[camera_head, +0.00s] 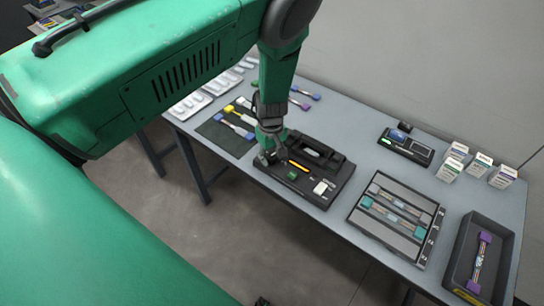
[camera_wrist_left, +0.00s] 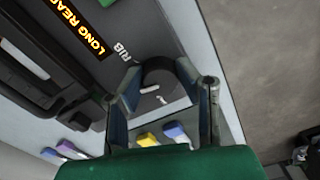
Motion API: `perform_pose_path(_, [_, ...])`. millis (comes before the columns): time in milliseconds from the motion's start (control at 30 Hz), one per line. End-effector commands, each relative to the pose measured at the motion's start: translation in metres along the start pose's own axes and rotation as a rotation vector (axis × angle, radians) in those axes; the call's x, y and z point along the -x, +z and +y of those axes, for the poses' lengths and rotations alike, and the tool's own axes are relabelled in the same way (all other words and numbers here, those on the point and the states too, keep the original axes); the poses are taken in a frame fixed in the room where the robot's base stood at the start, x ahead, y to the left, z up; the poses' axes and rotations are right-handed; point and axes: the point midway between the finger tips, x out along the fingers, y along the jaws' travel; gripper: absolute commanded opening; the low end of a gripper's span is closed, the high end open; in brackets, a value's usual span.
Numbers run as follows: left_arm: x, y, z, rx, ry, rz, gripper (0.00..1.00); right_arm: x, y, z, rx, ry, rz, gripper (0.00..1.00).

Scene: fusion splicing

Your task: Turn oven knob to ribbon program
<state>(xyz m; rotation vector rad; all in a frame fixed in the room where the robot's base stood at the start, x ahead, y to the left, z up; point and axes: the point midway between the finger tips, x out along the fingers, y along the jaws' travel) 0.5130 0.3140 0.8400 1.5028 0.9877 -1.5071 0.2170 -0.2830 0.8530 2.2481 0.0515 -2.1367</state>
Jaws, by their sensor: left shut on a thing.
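The black oven (camera_head: 318,175) sits on the grey table, with an orange lit display, a green button and a white label. Its display reads "LONG REA…" in the left wrist view, cut off by the frame edge. The dark round knob (camera_wrist_left: 158,88) has a white pointer mark, and the letters "RIB" are printed beside it. My left gripper (camera_wrist_left: 160,92) has its two fingers on either side of the knob, shut on it. In the head view my left gripper (camera_head: 266,157) reaches down to the oven's left end and hides the knob. My right gripper is not in view.
A tray (camera_head: 374,234) with cable pieces lies right of the oven. A dark bin (camera_head: 457,252) holds a purple-ended piece. A small device (camera_head: 406,146) and several white boxes (camera_head: 476,165) stand behind. A dark mat (camera_head: 212,131) with coloured-ended pieces lies left.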

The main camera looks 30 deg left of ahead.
Motion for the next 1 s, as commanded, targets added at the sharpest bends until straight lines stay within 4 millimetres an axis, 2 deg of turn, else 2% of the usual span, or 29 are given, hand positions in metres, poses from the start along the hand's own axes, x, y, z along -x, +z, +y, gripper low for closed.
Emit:
perform_pose_path(33, [0.001,-0.004,0.003,-0.033,0.008,0.008,0.00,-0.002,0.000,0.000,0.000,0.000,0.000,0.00])
perform_pose_path(600, [0.002,-0.005,0.004,-0.547,0.009,0.013,0.00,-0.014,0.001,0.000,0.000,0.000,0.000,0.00])
perform_pose_path(1000, [0.003,-0.006,0.006,-0.767,0.009,0.018,0.00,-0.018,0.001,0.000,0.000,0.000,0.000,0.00])
